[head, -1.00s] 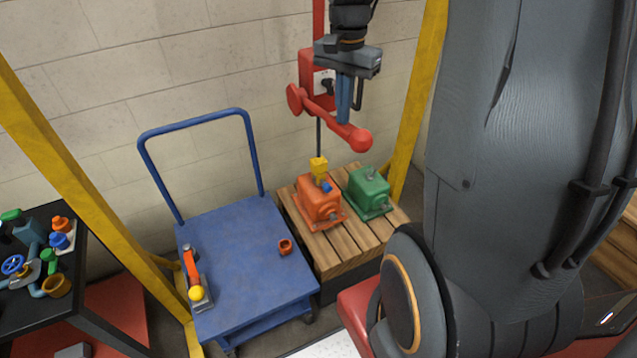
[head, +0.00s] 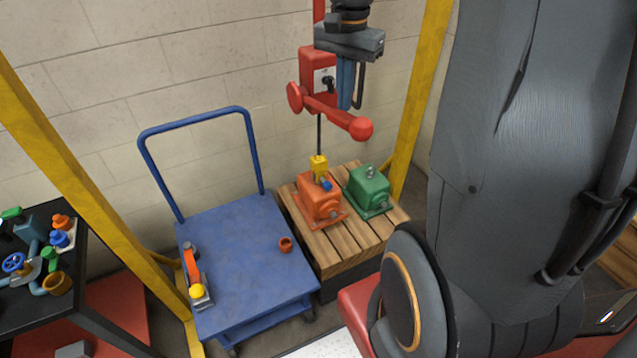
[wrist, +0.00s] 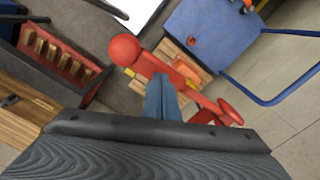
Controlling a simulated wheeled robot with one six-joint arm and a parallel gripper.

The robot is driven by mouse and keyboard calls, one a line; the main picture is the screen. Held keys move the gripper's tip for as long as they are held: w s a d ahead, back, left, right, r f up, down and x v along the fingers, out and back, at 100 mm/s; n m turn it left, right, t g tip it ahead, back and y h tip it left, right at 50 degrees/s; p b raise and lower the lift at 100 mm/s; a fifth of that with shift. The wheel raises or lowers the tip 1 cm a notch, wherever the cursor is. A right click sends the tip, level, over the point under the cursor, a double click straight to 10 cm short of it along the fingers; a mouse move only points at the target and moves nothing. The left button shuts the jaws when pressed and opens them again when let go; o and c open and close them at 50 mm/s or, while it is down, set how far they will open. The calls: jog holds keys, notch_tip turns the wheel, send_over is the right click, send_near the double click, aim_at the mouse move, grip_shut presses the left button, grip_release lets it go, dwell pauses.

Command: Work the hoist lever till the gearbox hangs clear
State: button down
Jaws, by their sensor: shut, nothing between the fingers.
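The red hoist (head: 318,75) hangs against the wall. Its red lever (head: 335,115) slopes down to the right to a round knob (head: 361,128); the lever also crosses the wrist view (wrist: 190,86). The orange gearbox (head: 318,200) is below, under a yellow block (head: 319,165) at the end of the hoist's dark line. It appears to rest on the wooden pallet (head: 378,240); I see no clear gap under it. My gripper (head: 345,106) is shut and empty, pointing down at the lever beside the knob. Its blue fingertips overlap the lever in view; contact is unclear.
A green gearbox (head: 368,190) stands right of the orange one on the pallet. A blue trolley (head: 245,265) stands to the left, carrying a small orange cup and a hand tool. Yellow frame posts (head: 415,100) flank the hoist. A dark bench with fittings is at far left.

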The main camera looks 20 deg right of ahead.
jog(key=shift+f+b, duration=0.45)
jog(key=shift+f, duration=0.65)
jog(key=shift+r+p, duration=0.55)
jog(key=shift+r, duration=0.6)
notch_tip(320, 180, up, 7)
dwell(0.5)
